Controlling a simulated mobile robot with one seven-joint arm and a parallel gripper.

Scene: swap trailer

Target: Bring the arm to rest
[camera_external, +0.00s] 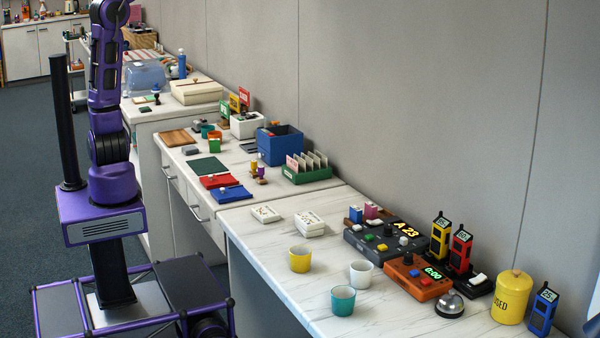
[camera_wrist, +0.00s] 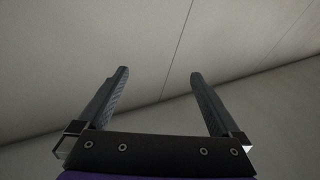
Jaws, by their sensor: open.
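My gripper (camera_wrist: 159,88) shows in the wrist view with its two dark fingers spread apart and nothing between them. Beyond the fingers is only a plain grey panelled surface with seams. In the external view my purple arm stands upright at the left, folded above its base. The top of the arm runs out of the picture there, so my gripper is hidden in that view.
A white marble-look counter (camera_external: 270,262) runs along the grey wall (camera_external: 420,100). It bears a yellow cup (camera_external: 299,260), a white cup (camera_external: 361,274), a teal cup (camera_external: 343,302), a blue bin (camera_external: 279,146) and several devices. Dark carpet (camera_external: 30,150) lies open at the left.

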